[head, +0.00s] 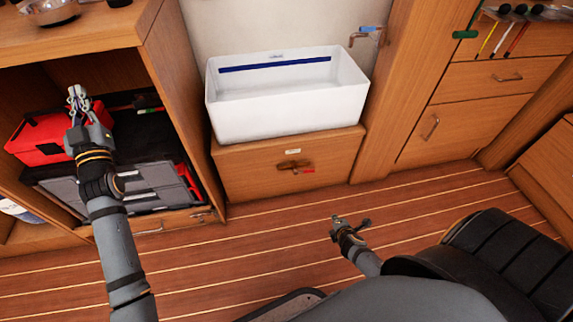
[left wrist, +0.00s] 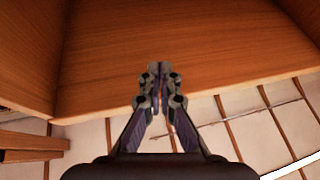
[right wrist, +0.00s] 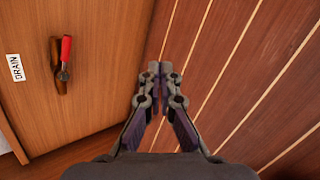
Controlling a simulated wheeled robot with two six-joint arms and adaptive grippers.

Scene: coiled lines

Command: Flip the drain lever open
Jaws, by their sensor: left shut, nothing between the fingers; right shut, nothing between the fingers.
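The drain lever has a red handle (head: 309,171) on a brown metal valve body (head: 290,165), on the wooden front below the white basin. The red handle points right in the head view, roughly in line with the body. In the right wrist view the red handle (right wrist: 66,48) and a white DRAIN label (right wrist: 15,67) show at the left. My right gripper (head: 336,220) is shut and empty above the floor, in front of the lever and apart from it. My left gripper (head: 77,93) is shut and empty, in front of the left shelf, far from the lever.
The white basin (head: 290,115) stands on the wooden cabinet (head: 240,177). A blue-handled tap (head: 368,29) is at its upper right. A red toolbox (head: 38,140) and grey case (head: 150,185) sit on the left shelf. The plank floor (head: 270,215) before the cabinet is clear.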

